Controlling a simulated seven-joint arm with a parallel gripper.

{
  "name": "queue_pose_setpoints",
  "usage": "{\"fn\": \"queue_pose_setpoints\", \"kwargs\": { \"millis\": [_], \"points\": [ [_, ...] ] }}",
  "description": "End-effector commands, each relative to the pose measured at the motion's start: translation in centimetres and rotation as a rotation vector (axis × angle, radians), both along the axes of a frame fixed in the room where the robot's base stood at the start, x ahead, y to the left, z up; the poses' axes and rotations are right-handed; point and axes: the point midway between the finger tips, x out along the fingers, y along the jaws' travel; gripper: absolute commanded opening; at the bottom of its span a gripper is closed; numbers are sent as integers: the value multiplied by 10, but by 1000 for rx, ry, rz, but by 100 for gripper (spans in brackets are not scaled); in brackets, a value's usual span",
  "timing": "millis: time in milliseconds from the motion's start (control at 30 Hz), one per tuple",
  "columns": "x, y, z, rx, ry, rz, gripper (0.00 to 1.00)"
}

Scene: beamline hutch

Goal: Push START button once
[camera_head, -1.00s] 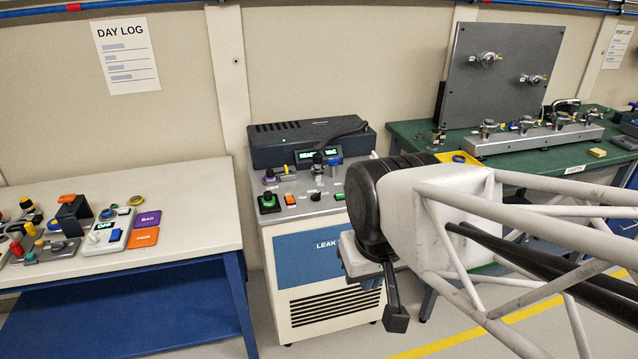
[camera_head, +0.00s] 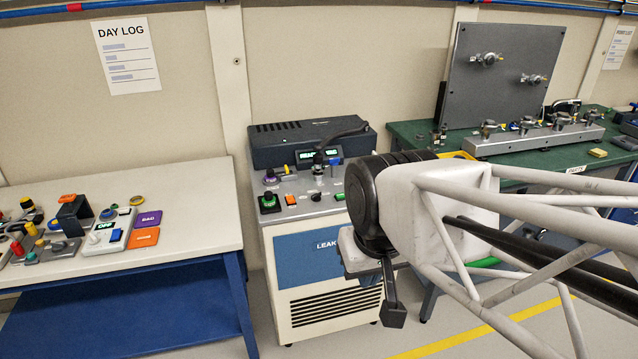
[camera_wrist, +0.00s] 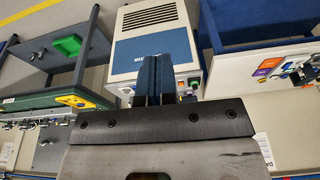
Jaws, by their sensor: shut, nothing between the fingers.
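No START wording is readable. In the head view my wrist hides the panel's right side.
A dark instrument box (camera_head: 290,146) stands at the panel's back. The left white table (camera_head: 190,185) holds a grey box with an OFF display (camera_head: 106,226) and other controls. The right green bench (camera_head: 420,132) carries a metal valve rail (camera_head: 530,138).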

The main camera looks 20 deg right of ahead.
Motion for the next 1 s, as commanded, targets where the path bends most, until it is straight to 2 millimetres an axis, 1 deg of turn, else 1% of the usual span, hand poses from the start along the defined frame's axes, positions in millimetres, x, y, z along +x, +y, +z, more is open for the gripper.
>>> {"fn": "queue_pose_setpoints", "kwargs": {
  "millis": [167, 367, 633, 867, 1000],
  "points": [
    [17, 2, 3, 36, 6, -39, 0],
    [50, 4, 10, 106, 13, -115, 0],
    [108, 4, 16, 220, 25, -245, 0],
    [159, 1, 17, 316, 37, -359, 0],
    [191, -2, 16, 374, 42, -431, 0]
  ]
}}
